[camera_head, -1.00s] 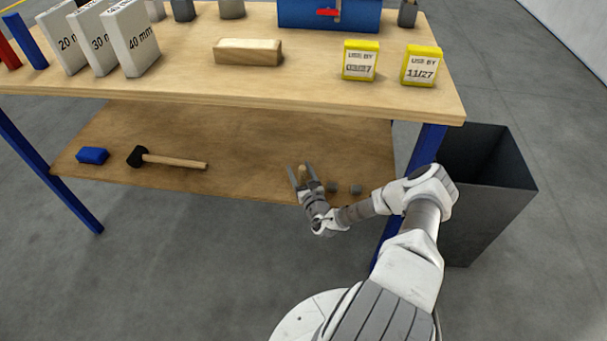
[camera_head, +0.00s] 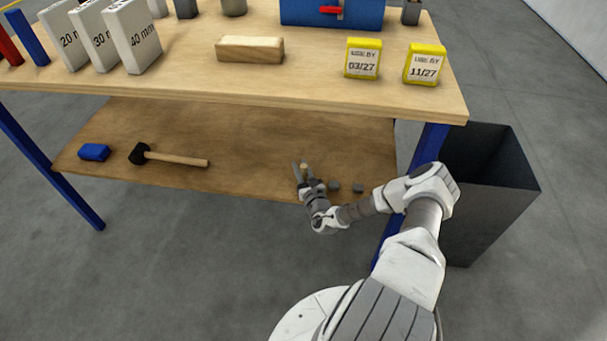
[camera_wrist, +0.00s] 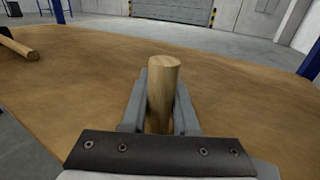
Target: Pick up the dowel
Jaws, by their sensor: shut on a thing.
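The dowel (camera_wrist: 162,85) is a short round wooden piece standing upright between my gripper's fingers in the wrist view. In the head view only its light top (camera_head: 304,166) shows between the fingers. My gripper (camera_head: 304,171) is shut on the dowel, low over the right part of the lower shelf. In the wrist view my gripper (camera_wrist: 161,100) has one finger on each side of the dowel. The dowel's lower end is hidden, so I cannot tell whether it touches the shelf.
Two small grey pieces (camera_head: 346,187) sit right of my gripper on the lower shelf (camera_head: 240,140). A mallet (camera_head: 175,157) and a blue block (camera_head: 94,152) lie left. The tabletop (camera_head: 300,90) overhangs the shelf. A dark bin (camera_head: 490,190) stands right.

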